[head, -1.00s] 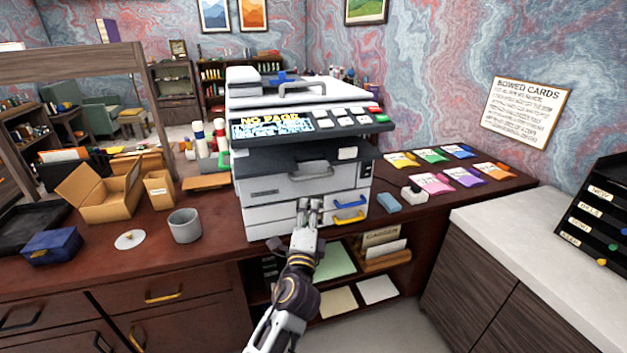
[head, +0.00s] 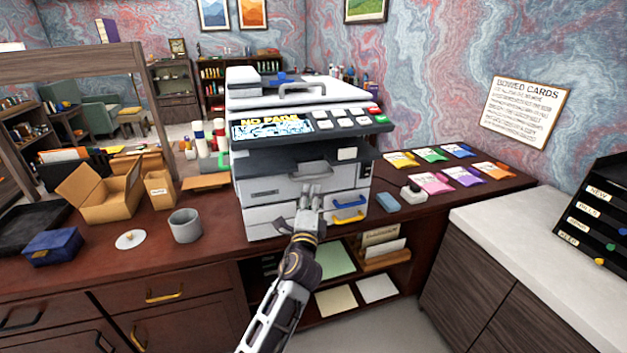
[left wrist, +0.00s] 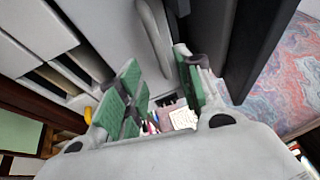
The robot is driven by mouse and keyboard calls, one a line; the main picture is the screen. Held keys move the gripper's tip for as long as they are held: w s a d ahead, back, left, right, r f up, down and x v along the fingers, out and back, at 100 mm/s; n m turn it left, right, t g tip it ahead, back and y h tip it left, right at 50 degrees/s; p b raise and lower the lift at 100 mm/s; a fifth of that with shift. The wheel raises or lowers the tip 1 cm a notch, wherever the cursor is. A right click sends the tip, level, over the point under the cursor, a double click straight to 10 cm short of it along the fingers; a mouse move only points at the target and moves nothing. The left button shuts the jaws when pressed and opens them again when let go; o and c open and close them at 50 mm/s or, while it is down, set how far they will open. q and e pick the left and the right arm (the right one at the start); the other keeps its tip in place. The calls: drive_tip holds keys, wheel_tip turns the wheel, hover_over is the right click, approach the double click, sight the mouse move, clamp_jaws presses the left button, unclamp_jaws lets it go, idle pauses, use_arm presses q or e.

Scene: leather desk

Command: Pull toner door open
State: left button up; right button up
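The white and grey printer (head: 280,150) stands on the dark red desk. Its front door panel (head: 265,190) is closed and has a grey arched handle (head: 310,171) near its top. My left gripper (head: 311,190) is in front of the printer, with its fingertips just below that handle. In the left wrist view the gripper (left wrist: 160,88) is open, its green-padded fingers spread apart. The pale handle (left wrist: 155,40) shows just beyond the gap between the fingers. I cannot tell whether a fingertip touches it. My right gripper is not in view.
Blue (head: 350,201) and yellow (head: 348,217) drawer handles sit low on the printer's right front. A grey cup (head: 185,225) stands left of the printer, and a blue block (head: 388,202) lies right of it. An open shelf with papers is below.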

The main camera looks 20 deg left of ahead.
sight(314, 178)
use_arm(q)
drive_tip(key=shift+x, duration=3.55)
drive_tip(key=shift+w+a, duration=0.1)
drive_tip(key=shift+w, duration=0.2)
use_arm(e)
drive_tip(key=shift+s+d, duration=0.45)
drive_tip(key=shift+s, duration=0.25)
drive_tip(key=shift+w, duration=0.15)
use_arm(q)
clamp_jaws()
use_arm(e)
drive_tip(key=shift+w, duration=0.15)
